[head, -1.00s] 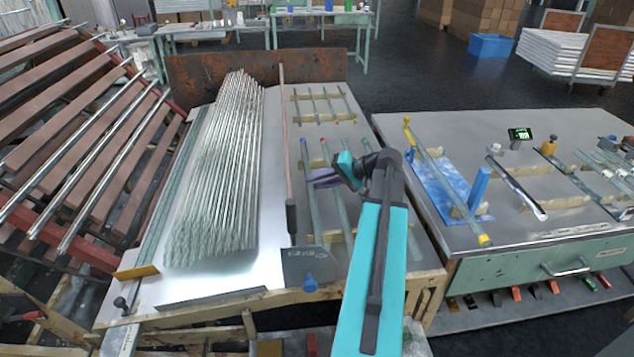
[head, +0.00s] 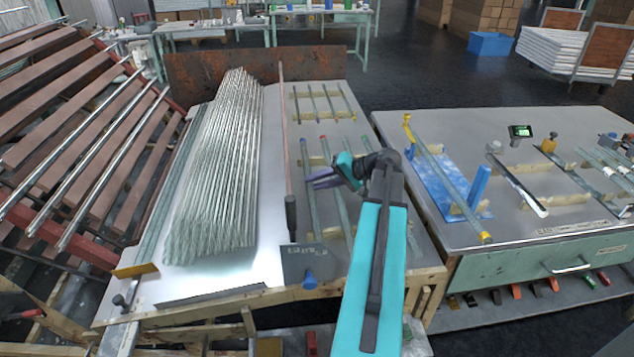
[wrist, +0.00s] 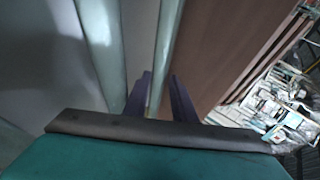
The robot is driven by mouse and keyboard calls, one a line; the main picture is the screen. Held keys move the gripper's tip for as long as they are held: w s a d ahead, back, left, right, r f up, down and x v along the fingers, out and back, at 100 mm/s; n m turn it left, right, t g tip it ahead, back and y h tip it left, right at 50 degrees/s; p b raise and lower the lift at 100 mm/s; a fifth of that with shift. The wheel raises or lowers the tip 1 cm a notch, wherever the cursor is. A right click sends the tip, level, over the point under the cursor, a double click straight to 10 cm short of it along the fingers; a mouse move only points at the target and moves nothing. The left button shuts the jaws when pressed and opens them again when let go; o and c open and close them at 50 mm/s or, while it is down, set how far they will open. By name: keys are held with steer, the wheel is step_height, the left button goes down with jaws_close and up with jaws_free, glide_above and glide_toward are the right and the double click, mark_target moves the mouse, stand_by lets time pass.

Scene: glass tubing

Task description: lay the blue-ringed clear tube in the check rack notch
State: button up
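The blue-ringed clear tube (head: 308,190) lies lengthwise on the right part of the left table, its blue ring at the far end. Pale notched rails (head: 545,169) stand on the right table; I cannot tell which notch is the check rack's.
A large bundle of glass tubes (head: 215,170) fills the left table's middle. A thin rod (head: 287,150) lies between it and the ringed tubes. On the right table are a blue plate (head: 432,180) with a yellow-ended tube above it and a small display (head: 520,131).

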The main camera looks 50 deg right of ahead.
steer(key=shift+o, duration=1.3)
steer(key=shift+r+p, duration=0.4)
steer(key=shift+r, duration=0.25)
steer(key=v, duration=1.2)
